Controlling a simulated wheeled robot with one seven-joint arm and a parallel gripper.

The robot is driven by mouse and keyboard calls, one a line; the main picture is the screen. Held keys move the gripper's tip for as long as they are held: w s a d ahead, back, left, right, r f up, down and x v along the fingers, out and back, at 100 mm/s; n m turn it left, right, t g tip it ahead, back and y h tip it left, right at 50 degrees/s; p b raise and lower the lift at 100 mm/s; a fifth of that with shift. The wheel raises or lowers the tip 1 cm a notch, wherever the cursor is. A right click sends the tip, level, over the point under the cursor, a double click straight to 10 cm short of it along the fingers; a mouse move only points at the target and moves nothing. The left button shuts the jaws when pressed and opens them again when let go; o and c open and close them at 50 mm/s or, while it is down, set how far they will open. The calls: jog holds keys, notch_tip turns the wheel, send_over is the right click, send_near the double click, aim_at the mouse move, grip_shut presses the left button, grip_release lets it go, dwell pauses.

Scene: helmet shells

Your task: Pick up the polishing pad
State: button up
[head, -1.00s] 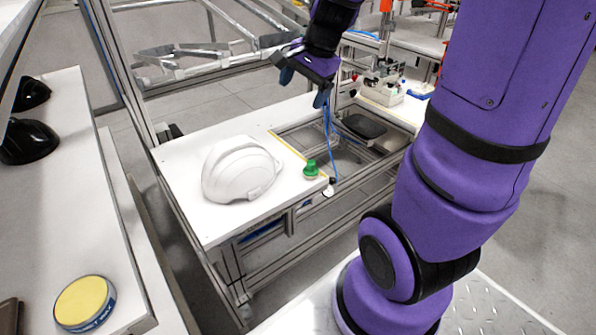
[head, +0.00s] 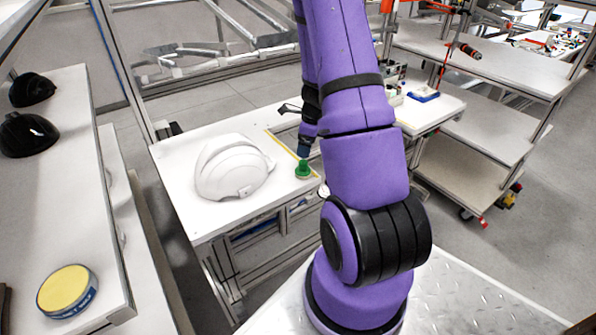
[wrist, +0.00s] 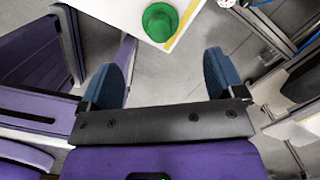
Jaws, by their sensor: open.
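The green round piece with a knob on top, which looks like the polishing pad (head: 303,170), stands near the right corner of the white work table (head: 180,203). My gripper (head: 304,147) is just above and behind it in the head view, partly hidden by my own arm. In the wrist view the green pad (wrist: 160,20) is at the top, beyond the fingertips and roughly centred between them. My gripper (wrist: 164,72) is open there, with its two blue fingers wide apart and nothing between them.
A white helmet shell (head: 233,168) sits left of the pad on the same table. A yellow-topped round tin (head: 66,290) and black shells (head: 28,135) are on the left bench. A white shelf cart (head: 480,70) stands at the right.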

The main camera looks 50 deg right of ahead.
aim_at(304, 162)
jog(key=f, duration=0.3)
jog(key=w+f, duration=0.1)
jog(key=f, duration=0.6)
jog(key=shift+w+a+f, duration=0.2)
jog(key=shift+a, duration=0.1)
jog(key=c, duration=1)
jog(key=shift+r, duration=0.1)
